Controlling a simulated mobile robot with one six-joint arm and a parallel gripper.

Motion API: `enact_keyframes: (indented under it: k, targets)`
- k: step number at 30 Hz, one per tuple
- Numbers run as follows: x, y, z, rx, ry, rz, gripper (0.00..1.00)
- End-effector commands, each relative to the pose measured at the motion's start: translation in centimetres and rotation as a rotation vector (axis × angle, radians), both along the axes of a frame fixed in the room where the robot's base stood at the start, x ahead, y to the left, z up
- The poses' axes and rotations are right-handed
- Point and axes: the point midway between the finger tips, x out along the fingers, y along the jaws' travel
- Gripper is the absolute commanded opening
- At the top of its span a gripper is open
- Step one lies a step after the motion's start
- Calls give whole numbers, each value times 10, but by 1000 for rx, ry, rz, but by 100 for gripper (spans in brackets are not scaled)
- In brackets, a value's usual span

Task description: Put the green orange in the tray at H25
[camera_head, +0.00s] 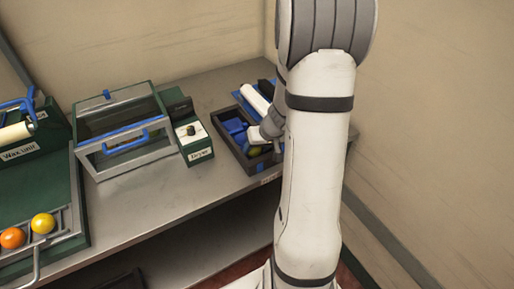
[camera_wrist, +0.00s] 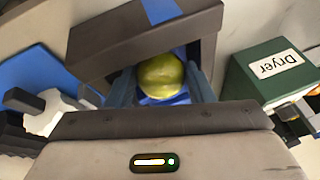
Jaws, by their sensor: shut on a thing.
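The green orange (camera_wrist: 161,77) shows in the wrist view between the two fingers of my gripper (camera_wrist: 160,88), which is shut on it. In the head view the green orange (camera_head: 255,151) is a small green patch, mostly hidden by my gripper (camera_head: 262,143) and arm. A dark tray (camera_head: 228,142) with blue lining stands on the grey bench, and the orange is low at or within it. The tray's dark wall (camera_wrist: 120,45) also shows in the wrist view. I cannot tell whether the orange touches the tray's floor. No H25 label is readable.
The dryer (camera_head: 198,147) stands left of the tray, with a glass-sided box (camera_head: 120,135) beside it. An orange fruit (camera_head: 12,238) and a yellow one (camera_head: 43,223) lie on a rack at the left. Blue and white items lie behind the tray. Bare bench (camera_head: 165,190) runs along the front.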

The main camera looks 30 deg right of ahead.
Motion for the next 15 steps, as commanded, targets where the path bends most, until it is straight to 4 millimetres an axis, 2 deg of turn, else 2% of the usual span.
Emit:
enact_keyframes:
  k: [4, 11, 15]
  targets:
    - [-1, 0, -1, 0, 2, -2, 57]
    - [-1, -1, 0, 0, 2, -3, 57]
    - [-2, -2, 10, -1, -1, -4, 57]
